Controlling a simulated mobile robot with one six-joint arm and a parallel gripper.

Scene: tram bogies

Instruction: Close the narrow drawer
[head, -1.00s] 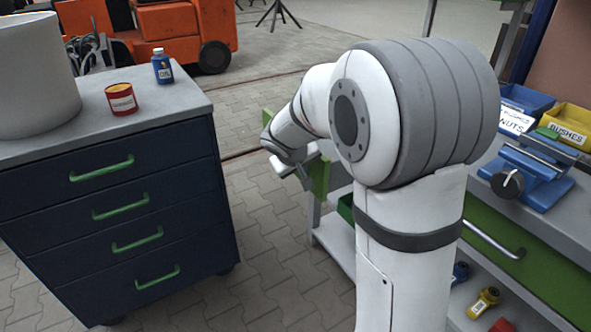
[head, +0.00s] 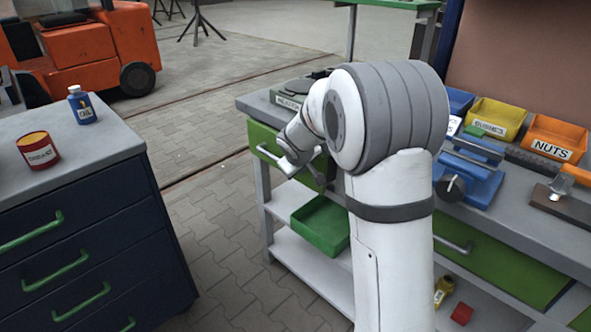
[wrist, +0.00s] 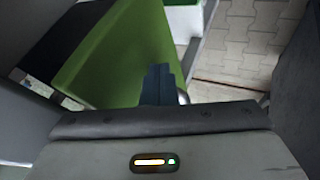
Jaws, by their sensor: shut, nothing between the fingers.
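The narrow drawer has a green front (head: 267,143) with a pale bar handle, at the left end of the grey workbench. My arm hides part of it, and I cannot tell how far it stands out. My gripper (head: 291,168) is directly in front of this drawer front, small and partly blurred into it. In the wrist view my gripper (wrist: 158,72) has its dark fingers together and empty, overlapping a large green panel (wrist: 115,50). I cannot tell whether they touch it.
A wide green drawer (head: 510,265) is right of my arm. A green tray (head: 321,226) lies on the lower shelf. The bench top (head: 487,219) bears a blue vise (head: 467,178) and bins. A dark blue cabinet (head: 95,245) stands left, with free paved floor (head: 225,235) between.

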